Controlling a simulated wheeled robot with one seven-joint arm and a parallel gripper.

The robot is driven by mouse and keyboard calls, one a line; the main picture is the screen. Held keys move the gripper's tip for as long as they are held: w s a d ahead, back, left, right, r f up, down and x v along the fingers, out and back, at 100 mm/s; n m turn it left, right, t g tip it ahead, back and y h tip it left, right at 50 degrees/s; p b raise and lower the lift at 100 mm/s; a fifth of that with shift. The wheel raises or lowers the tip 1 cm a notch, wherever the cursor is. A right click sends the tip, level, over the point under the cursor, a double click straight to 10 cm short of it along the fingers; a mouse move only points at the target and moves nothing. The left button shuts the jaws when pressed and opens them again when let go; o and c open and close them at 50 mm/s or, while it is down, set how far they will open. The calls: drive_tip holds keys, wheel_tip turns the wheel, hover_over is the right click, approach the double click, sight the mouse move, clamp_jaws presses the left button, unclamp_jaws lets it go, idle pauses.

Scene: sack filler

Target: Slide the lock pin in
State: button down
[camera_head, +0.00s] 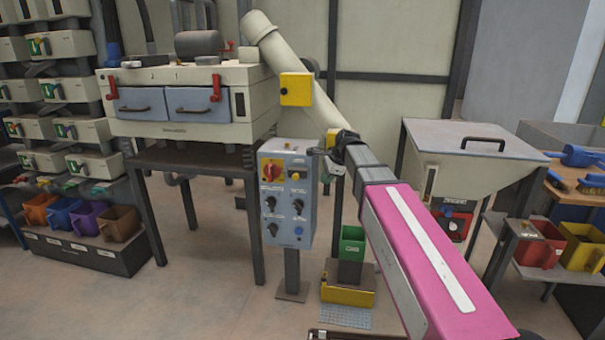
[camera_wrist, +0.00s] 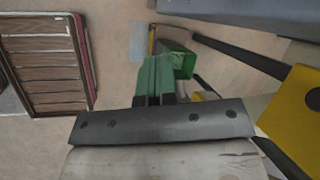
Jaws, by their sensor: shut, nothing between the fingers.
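I cannot pick out the lock pin in either view. My gripper (camera_head: 318,152) is at the right side of the grey control box (camera_head: 286,198), by the lower end of the beige pipe (camera_head: 295,65). In the wrist view my gripper's green fingers (camera_wrist: 154,74) are together with nothing between them. Beyond them and below are a green bin (camera_wrist: 182,62) and the floor. A yellow plate (camera_wrist: 288,108) with a dark round spot is close on the right, apart from the fingers. My arm hides part of the area behind the gripper in the head view.
The green bin (camera_head: 352,243) stands low above a yellow base (camera_head: 347,296). A beige hopper (camera_head: 470,150) stands right of my arm. A cabinet with blue drawers (camera_head: 195,101) and a yellow box (camera_head: 296,89) is at left. The floor at front left is clear.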

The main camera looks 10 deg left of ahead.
sight(298, 176)
wheel_tip(298, 176, up, 10)
drive_tip(key=d+m+g+y, duration=0.1)
drive_tip(key=d+m+y, duration=0.1)
drive_tip(key=m+y, duration=0.2)
drive_tip(key=shift+w+f+y, duration=0.15)
drive_tip(key=shift+w+y, duration=0.15)
drive_tip(key=shift+y, duration=0.6)
drive_tip(key=shift+d, duration=0.1)
drive_tip(key=x, duration=1.4)
drive_tip(key=shift+s+f, duration=0.1)
drive_tip(key=shift+s, duration=0.05)
drive_tip(key=shift+a, duration=1.75)
